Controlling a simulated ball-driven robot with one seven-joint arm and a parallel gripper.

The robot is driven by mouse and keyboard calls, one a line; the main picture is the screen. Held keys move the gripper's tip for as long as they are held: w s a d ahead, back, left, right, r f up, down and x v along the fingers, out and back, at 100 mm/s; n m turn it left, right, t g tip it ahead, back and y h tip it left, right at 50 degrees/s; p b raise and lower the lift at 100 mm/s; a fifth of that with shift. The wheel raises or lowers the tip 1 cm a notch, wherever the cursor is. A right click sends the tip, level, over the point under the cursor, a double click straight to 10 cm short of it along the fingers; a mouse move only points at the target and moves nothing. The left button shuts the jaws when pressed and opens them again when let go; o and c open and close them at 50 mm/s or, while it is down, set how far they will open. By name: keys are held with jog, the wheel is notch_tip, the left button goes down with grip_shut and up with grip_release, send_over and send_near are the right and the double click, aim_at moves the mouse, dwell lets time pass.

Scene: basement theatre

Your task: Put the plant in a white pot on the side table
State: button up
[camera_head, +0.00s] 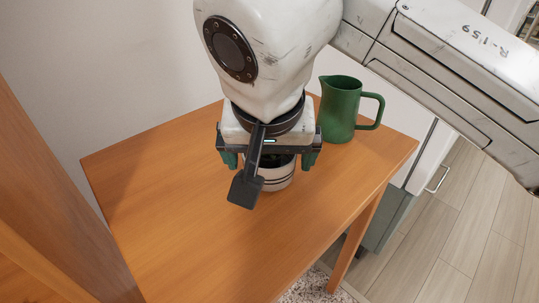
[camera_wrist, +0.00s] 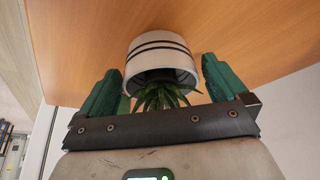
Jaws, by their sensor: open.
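The plant in a white pot with dark stripes (camera_head: 277,176) stands upright on the wooden side table (camera_head: 190,230), mostly hidden under my gripper in the head view. My gripper (camera_head: 269,160) points down over it with green fingers, open. In the wrist view the white pot (camera_wrist: 160,52) and its green spiky leaves (camera_wrist: 165,98) show between the two fingers of my gripper (camera_wrist: 163,78). The fingers stand on either side of the pot, with a gap showing at the right one.
A green pitcher (camera_head: 339,110) with a handle stands on the table just right of and behind my gripper. The table's left and front areas are bare. A wooden panel (camera_head: 50,190) rises at the left, and a white wall (camera_head: 110,60) is behind.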

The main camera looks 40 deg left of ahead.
jog(key=p+v, duration=0.3)
jog(key=v, duration=0.7)
jog(key=shift+r, duration=0.2)
jog(key=shift+s, duration=0.15)
